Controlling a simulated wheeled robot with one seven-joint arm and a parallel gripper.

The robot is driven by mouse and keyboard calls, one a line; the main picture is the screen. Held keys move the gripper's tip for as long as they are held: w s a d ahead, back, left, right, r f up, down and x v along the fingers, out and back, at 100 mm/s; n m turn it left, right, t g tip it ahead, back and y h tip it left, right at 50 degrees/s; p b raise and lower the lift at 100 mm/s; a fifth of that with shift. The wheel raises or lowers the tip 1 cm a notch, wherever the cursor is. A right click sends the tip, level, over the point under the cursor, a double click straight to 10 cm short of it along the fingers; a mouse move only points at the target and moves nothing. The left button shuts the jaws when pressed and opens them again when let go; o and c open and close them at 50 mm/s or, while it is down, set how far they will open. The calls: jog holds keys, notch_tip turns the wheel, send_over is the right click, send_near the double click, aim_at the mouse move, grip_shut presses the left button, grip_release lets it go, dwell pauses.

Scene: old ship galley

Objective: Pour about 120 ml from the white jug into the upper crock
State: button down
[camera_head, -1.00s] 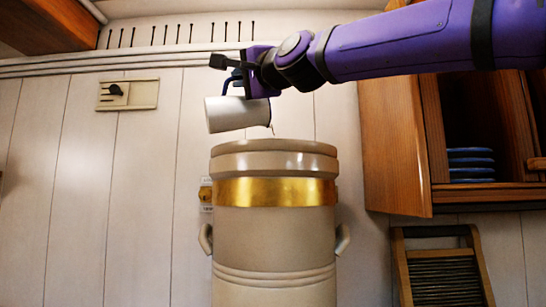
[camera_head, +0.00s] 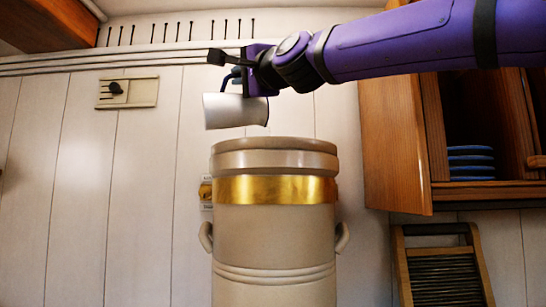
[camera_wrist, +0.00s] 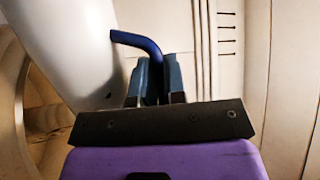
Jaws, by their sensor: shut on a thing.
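The white jug (camera_head: 234,111) lies nearly on its side in the head view, its right end over the left part of the crock's top. Its dark blue handle (camera_head: 228,79) is on top. My gripper (camera_head: 238,72) is shut on the handle; the wrist view shows the fingers (camera_wrist: 155,80) around the blue handle (camera_wrist: 138,42) beside the white jug wall (camera_wrist: 75,45). The tall beige crock (camera_head: 274,240) with a gold band stands upright below, apart from the jug. Its inside is hidden in the head view. No stream of liquid is clearly visible now.
An open wooden cupboard (camera_head: 398,120) with blue-rimmed stacked dishes (camera_head: 470,162) is at the right, below my arm. A washboard (camera_head: 444,270) leans beneath it. Pipes and a row of hooks run along the white plank wall behind. The space left of the crock is clear.

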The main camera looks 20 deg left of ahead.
jog(key=shift+d+m+t+p, duration=0.2)
jog(key=shift+m+t+p, duration=0.1)
jog(key=shift+p, duration=0.15)
dwell(0.5)
jog(key=shift+s+a+r+n+g, duration=0.25)
jog(key=shift+a+n+g, duration=0.2)
jog(key=shift+n, duration=0.15)
jog(key=shift+s+a+f+n+g, duration=0.25)
jog(key=shift+a+f+n, duration=0.25)
jog(key=shift+n, duration=0.2)
jog(key=shift+s+a+n, duration=0.15)
jog(key=shift+a+n, duration=0.15)
jog(key=shift+a, duration=0.1)
jog(key=shift+a+r+n+g+h+b, duration=0.2)
jog(key=shift+r+n+g+b, duration=0.1)
jog(key=shift+r+n, duration=0.15)
jog(key=shift+a+r+n+g+h+b, duration=0.1)
jog(key=shift+a+r+n+g+b, duration=0.1)
jog(key=shift+r+n+g, duration=0.2)
jog(key=shift+a+n, duration=0.1)
jog(key=shift+n, duration=0.25)
jog(key=shift+a+r, duration=0.1)
